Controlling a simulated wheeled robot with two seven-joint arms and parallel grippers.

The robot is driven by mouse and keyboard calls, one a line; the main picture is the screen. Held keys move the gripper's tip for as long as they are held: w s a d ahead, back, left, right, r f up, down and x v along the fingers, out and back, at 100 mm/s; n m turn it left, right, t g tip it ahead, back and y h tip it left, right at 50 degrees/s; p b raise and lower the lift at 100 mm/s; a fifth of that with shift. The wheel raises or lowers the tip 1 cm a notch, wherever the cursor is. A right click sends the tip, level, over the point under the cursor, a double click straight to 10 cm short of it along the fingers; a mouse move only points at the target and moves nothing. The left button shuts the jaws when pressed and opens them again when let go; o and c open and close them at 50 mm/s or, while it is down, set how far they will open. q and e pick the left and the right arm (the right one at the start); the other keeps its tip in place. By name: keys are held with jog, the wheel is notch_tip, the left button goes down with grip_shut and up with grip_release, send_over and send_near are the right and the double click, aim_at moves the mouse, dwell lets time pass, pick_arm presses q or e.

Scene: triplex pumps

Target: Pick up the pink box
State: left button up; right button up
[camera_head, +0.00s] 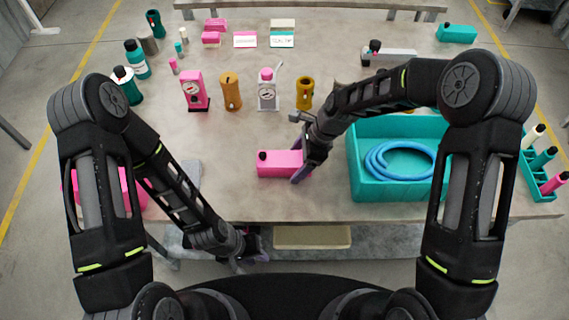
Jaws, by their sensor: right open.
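A pink box (277,165) with a dark cap at its left end lies on the grey table, near the middle of the front half. My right gripper (298,148) is open at the box's right end, with one finger over or beside that end and the other farther back. I cannot tell whether the finger touches the box. My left gripper (250,260) is low, in front of the table's front edge and apart from the box. Its jaw opening is unclear. Smaller pink boxes (211,38) stand at the back left.
A teal bin (365,190) with a coiled blue hose (400,160) stands to the right. A pink pump (195,92), an orange cylinder (231,92) and a grey pump (267,94) stand behind. A pink bin (135,190) is partly hidden by my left arm.

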aim_at(298, 159)
dwell(0.5)
grip_shut()
dwell(0.7)
jog(key=shift+r, duration=0.15)
notch_tip(298, 159, up, 10)
jog(key=shift+f, duration=0.1)
jog(key=shift+f, duration=0.1)
dwell(0.8)
jog(key=shift+f+b, duration=3.2)
jog(key=shift+f, duration=1.7)
